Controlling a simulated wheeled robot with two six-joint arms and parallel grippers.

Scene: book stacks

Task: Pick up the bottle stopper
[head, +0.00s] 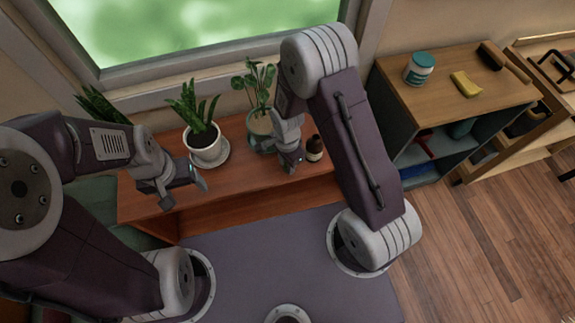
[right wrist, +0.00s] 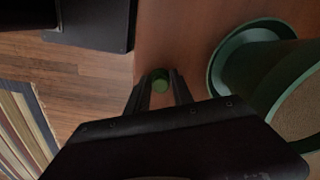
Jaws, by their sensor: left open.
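In the right wrist view, a small green round thing (right wrist: 160,80), which looks like the bottle stopper, sits between the fingertips of my right gripper (right wrist: 161,84). Both fingers appear to close against its sides. In the head view, my right gripper (head: 290,163) points down over the front part of the wooden shelf top (head: 250,186), and its fingers hide the stopper. My left gripper (head: 184,189) is open and empty above the shelf's front edge, left of the right gripper.
A small brown bottle (head: 314,148) stands just right of my right gripper. A green plant pot (head: 262,138) stands close on its left, and a white pot (head: 207,148) is further left. A cabinet at right holds a teal-lidded jar (head: 419,68) and yellow sponge (head: 466,84).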

